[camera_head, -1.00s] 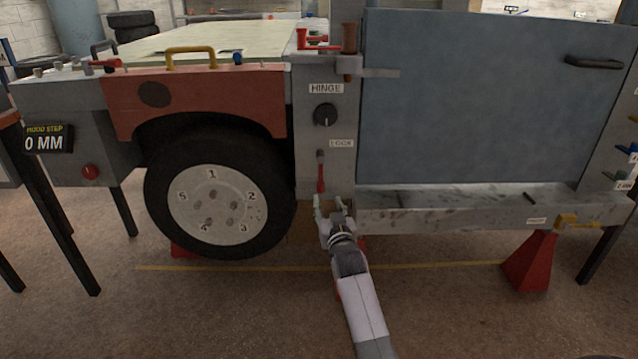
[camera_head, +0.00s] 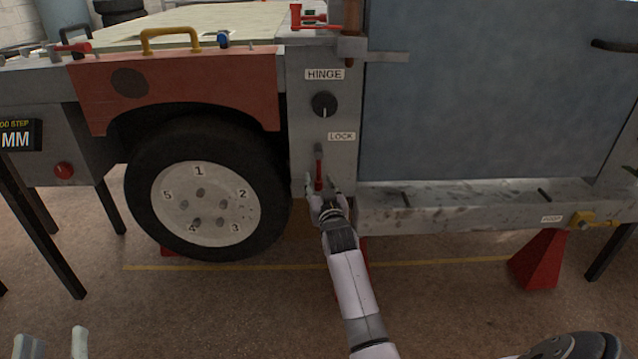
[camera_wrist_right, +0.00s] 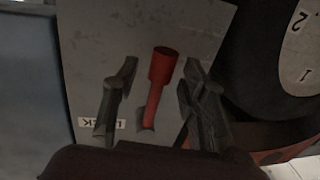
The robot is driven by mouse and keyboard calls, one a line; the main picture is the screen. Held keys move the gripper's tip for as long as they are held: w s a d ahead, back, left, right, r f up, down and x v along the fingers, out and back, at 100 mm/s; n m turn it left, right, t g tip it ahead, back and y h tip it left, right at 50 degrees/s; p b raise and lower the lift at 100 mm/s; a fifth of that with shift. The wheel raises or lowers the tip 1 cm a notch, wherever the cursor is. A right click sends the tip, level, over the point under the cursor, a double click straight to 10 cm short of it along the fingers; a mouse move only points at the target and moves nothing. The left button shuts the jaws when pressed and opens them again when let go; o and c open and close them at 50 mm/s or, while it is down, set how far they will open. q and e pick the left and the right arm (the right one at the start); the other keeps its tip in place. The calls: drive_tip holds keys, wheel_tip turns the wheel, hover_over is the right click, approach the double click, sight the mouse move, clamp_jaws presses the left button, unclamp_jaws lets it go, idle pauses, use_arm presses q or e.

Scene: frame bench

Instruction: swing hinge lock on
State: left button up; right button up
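The lock lever has a red handle (camera_head: 319,172) that hangs down from a dark pivot on the grey hinge post (camera_head: 305,125), just below the LOCK label (camera_head: 341,136). My right gripper (camera_head: 322,186) is at the lever's lower end. In the right wrist view the red handle (camera_wrist_right: 161,72) lies between the two spread fingers of the right gripper (camera_wrist_right: 158,88), with a gap on each side. The LOCK label shows upside down there, partly behind a finger. My left gripper (camera_head: 52,345) shows only two spread fingertips at the bottom left, away from the post.
A black knob (camera_head: 323,104) sits above the lever under the HINGE label (camera_head: 324,74). The wheel (camera_head: 205,195) is close on the left. The blue-grey door (camera_head: 470,90) and the sill (camera_head: 450,210) are on the right. The floor in front is open.

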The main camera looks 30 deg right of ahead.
drive_tip(key=shift+c, duration=0.5)
clamp_jaws()
idle(0.3)
